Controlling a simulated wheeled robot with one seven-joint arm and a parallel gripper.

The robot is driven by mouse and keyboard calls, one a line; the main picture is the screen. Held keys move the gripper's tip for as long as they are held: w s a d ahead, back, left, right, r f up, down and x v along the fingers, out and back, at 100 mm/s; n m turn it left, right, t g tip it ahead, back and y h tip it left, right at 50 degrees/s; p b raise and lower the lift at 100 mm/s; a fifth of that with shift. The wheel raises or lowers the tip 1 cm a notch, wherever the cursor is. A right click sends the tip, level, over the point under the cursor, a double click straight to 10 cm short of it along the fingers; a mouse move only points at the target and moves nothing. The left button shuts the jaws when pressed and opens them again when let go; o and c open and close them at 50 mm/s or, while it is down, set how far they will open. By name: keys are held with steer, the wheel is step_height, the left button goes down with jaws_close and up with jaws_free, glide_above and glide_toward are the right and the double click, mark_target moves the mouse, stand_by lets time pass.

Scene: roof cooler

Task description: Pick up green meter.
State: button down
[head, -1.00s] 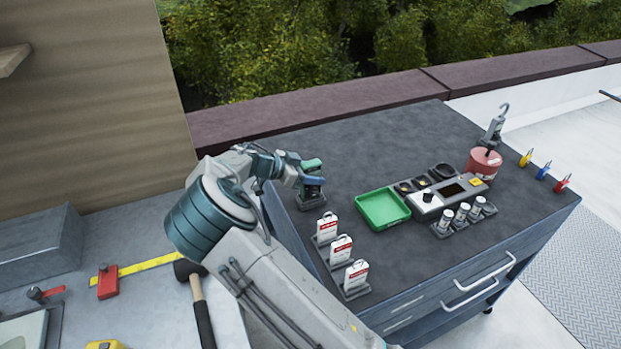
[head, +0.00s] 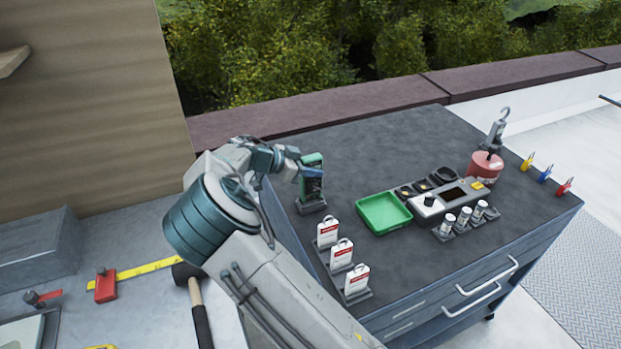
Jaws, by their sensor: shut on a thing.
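The green meter (head: 314,187) is upright, with a green top edge and a dark face, near the left edge of the dark cart top. It is above or in a small dark stand (head: 312,207); I cannot tell whether its lower end is clear of it. My gripper (head: 313,173) reaches in from the left and is shut on the meter at its upper part. The fingers hide part of the meter's face.
A green tray (head: 384,214) lies right of the stand. White red-labelled tags (head: 341,254) stand in front. A grey device (head: 449,197), several small cylinders (head: 464,217) and a red round object with a hook (head: 485,166) are further right. The back of the cart top is clear.

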steer(key=s+d+r+b, duration=0.3)
steer(key=s+d+r, duration=0.4)
steer(key=s+r, duration=0.1)
steer(key=shift+s, duration=0.65)
stand_by(0.8)
